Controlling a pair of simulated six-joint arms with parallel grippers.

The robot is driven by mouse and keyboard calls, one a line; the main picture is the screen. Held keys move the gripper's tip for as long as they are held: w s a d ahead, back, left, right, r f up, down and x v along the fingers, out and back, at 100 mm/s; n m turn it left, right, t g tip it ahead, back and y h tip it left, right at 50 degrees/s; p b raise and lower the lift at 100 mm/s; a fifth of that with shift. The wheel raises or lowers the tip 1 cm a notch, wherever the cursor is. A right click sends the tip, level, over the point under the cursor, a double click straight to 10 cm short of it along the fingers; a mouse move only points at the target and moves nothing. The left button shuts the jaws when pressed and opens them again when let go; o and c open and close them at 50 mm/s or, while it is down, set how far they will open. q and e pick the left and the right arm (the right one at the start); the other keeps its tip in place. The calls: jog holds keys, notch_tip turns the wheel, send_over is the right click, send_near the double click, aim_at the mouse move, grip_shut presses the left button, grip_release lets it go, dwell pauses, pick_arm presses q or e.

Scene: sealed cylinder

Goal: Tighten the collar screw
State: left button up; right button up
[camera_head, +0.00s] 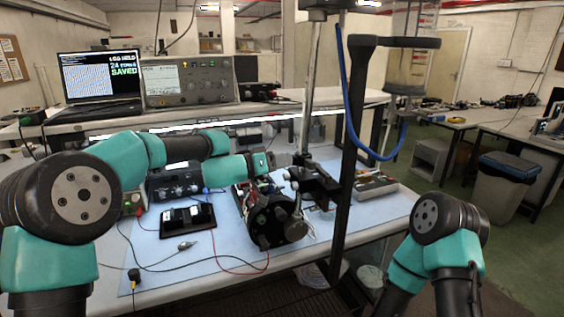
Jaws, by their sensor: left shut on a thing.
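A dark sealed cylinder (268,213) lies tilted on the blue mat, with wires and fittings around its end. Behind it, a black clamp collar (318,184) sits on the upright metal post (312,90). My left gripper (284,160) reaches in from the left, above the cylinder and at the left side of the collar. Its jaws are shut on a small part there, which looks like the collar screw. The fingers mostly hide the screw, and its fine detail is too small to tell. My right arm shows at the lower right, but its gripper is out of view.
A black upright stand (352,150) with a blue hose rises at the right. An open parts box (374,188) lies beyond it.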

pick_arm(q)
jog(key=n, duration=1.3)
jog(key=n+g+y, duration=0.1)
jog(key=n, duration=1.3)
jog(key=shift+d+y, duration=0.1)
jog(key=shift+y, duration=0.2)
jog(key=o, duration=0.7)
jog(key=shift+d, duration=0.1)
jog(key=shift+c, duration=0.2)
jog(key=shift+o, duration=1.4)
jog(key=shift+a, duration=0.2)
